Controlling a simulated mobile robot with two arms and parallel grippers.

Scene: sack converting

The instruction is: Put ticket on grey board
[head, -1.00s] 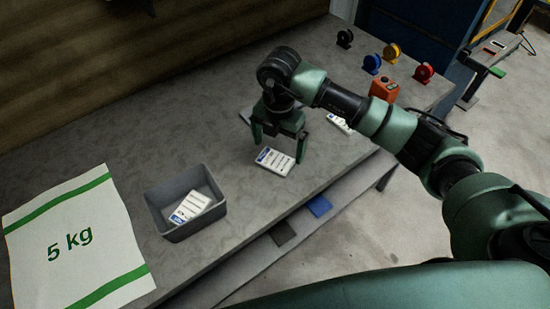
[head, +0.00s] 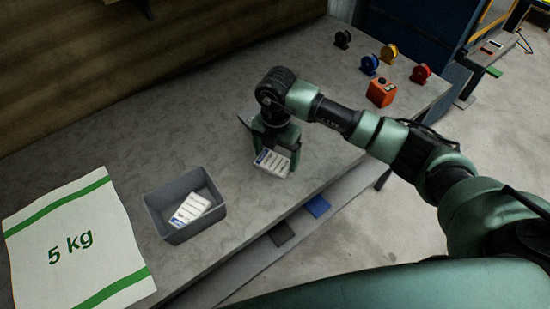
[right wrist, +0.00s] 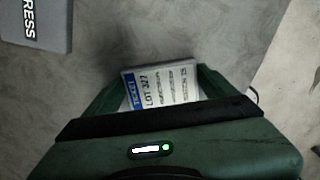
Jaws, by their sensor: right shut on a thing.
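The ticket (head: 272,162) is a white card with a blue header, near the front edge of the table. In the right wrist view the ticket (right wrist: 160,86) reads "TICKET LOT 327" and sits between the fingers. My right gripper (head: 271,158) is shut on it, pointing down; whether the ticket is clear of the tabletop is hard to tell. A dark grey board (head: 281,234) lies below the table's front edge, lower and left of the gripper, beside a blue board (head: 318,206). My left gripper is not in view.
A grey bin (head: 180,232) holding white cards stands left of the gripper. A "5 kg" sack (head: 75,245) lies further left. Coloured reels (head: 390,53) and an orange box (head: 381,92) are at the far right. A grey block (right wrist: 37,25) lettered "RESS" shows in the right wrist view.

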